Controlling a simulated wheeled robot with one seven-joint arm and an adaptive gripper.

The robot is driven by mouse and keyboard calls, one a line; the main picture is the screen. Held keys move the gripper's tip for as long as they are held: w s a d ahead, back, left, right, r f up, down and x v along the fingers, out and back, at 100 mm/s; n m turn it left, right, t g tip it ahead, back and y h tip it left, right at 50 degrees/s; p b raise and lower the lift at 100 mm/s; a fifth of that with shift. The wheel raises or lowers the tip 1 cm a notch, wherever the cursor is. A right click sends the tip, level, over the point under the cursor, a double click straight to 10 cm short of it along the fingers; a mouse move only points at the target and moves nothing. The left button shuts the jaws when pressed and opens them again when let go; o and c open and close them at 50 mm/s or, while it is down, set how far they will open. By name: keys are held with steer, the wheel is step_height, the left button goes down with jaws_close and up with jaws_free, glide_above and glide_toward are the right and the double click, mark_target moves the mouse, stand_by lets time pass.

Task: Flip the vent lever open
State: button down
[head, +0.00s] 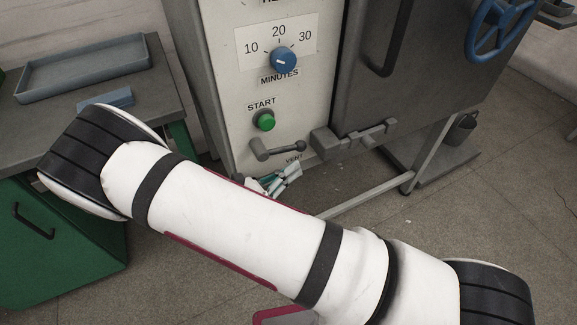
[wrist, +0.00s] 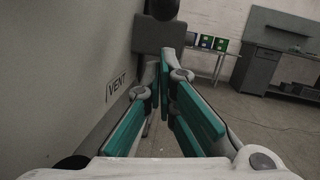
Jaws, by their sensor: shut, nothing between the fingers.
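The vent lever (head: 280,150) is a grey bar with a round dark knob, on the white panel below the green start button. It lies nearly level, knob end to the right, just above the VENT label. My gripper (head: 293,168) is shut and empty, just below the lever's knob end; whether it touches the lever cannot be told. In the wrist view the teal-padded fingers (wrist: 165,62) point forward along the panel, past the VENT label (wrist: 118,86). A dark rounded shape (wrist: 162,8) at the top looks like the knob. My arm hides the panel's lower part.
A grey latch block (head: 328,142) on the door side is close right of the lever. A blue timer dial (head: 284,60) and the start button (head: 264,121) are above. A green cabinet (head: 60,235) with a blue tray (head: 85,68) stands left. Floor at right is mostly open.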

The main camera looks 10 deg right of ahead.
steer(key=s+a+f, duration=0.4)
steer(key=a+f, duration=0.1)
steer(key=a, duration=0.4)
steer(key=shift+s+f+b, duration=0.15)
steer(key=shift+f+b, duration=0.05)
steer(key=shift+b, duration=0.15)
